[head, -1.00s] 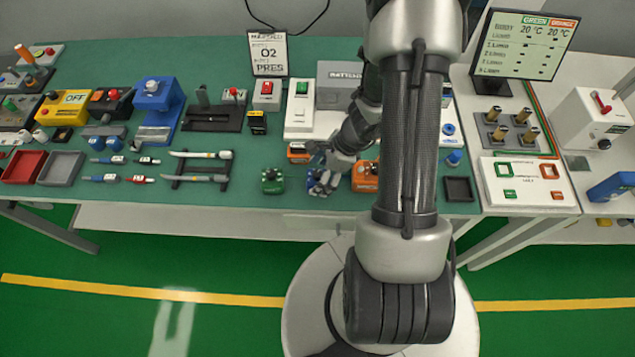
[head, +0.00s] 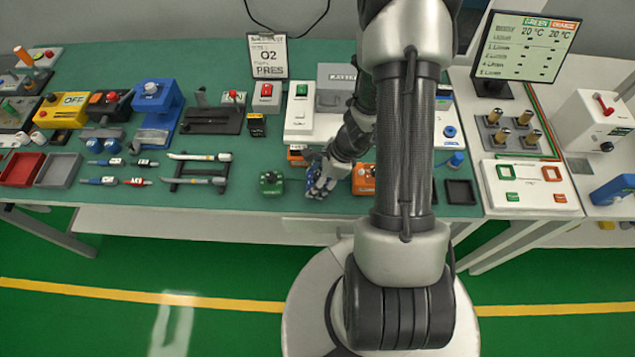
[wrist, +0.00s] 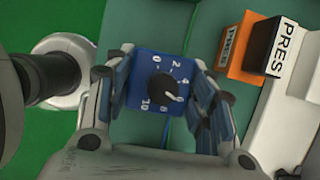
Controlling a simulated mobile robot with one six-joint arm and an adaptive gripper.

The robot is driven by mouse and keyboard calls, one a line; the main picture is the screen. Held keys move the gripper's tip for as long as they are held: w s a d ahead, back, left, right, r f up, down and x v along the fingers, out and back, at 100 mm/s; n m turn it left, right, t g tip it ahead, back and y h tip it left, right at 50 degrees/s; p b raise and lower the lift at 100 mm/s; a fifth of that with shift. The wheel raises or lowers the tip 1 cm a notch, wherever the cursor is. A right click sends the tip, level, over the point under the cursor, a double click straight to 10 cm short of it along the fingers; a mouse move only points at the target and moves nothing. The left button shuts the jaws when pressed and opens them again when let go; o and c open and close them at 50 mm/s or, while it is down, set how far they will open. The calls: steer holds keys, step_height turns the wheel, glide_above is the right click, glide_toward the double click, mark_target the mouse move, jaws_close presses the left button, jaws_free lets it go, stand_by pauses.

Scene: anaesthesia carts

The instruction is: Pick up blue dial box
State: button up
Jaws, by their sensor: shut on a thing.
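The blue dial box (wrist: 160,68) has a black knob and white numbers on its face. In the wrist view it sits between the two fingers of my gripper (wrist: 165,95), which press on its left and right sides. In the head view my gripper (head: 318,182) is at the front part of the green table, shut on the box. Only a little blue of the box shows there; the fingers hide most of it. I cannot tell whether the box is clear of the table.
A green dial box (head: 271,183) stands just left of my gripper and an orange box (head: 363,178) just right. Another orange box (head: 297,155) stands close behind. A dark square tray (head: 461,192) lies farther right. The table's front edge is close by.

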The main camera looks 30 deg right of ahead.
steer(key=c, duration=0.6)
steer(key=shift+c, duration=0.2)
